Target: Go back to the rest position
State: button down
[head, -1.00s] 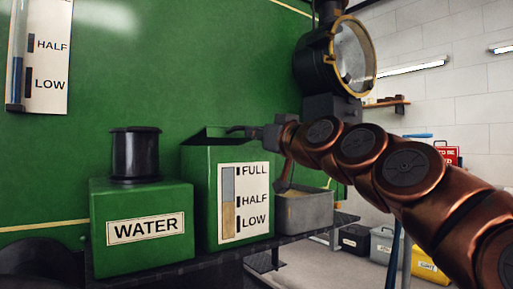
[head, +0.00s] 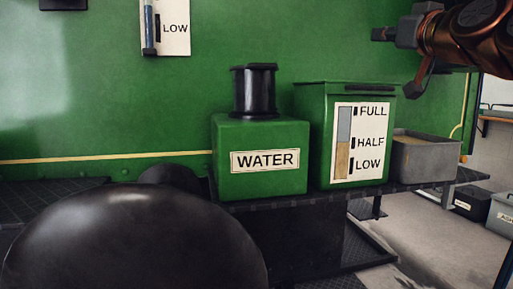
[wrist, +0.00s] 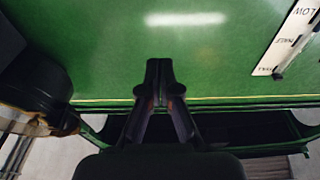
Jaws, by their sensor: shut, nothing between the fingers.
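My gripper (head: 384,34) is at the upper right of the head view, raised in front of the green tram wall. In the wrist view my gripper (wrist: 159,72) has its fingers together, with nothing between them. My copper arm reaches in from the right edge of the head view. The gripper is above and to the right of the green box with the FULL, HALF and LOW gauge (head: 345,142), apart from it.
A green WATER tank (head: 264,185) with a black cap (head: 254,92) stands on a dark shelf (head: 245,204). A grey bin (head: 425,163) sits right of the gauge box. A large black rounded form (head: 135,235) fills the lower left. Grey floor shows at right.

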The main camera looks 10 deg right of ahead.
jog(key=a+f+n+g+y+p, duration=0.1)
jog(key=a+f+g+p, duration=0.3)
jog(key=a+p, duration=0.4)
jog(key=a+f+n+g+y+p, duration=0.1)
jog(key=a+f+g+p, duration=0.25)
jog(key=a+p, duration=0.5)
jog(key=s+a+f+g+p, duration=0.3)
jog(key=s+f+g+p, duration=0.4)
jog(key=p, duration=0.5)
jog(key=s+d+f+m+g+h+p, duration=0.1)
jog(key=s+g+p, duration=0.2)
jog(key=s+p, duration=0.5)
jog(key=s+d+f+m+g+h+p, duration=0.1)
jog(key=s+g+p, duration=0.3)
jog(key=s+p, duration=0.4)
jog(key=s+d+h, duration=0.1)
jog(key=s, duration=0.6)
jog(key=shift+s+d+f+m, duration=0.2)
jog(key=shift+s+f+m, duration=0.05)
jog(key=shift+s+m, duration=0.1)
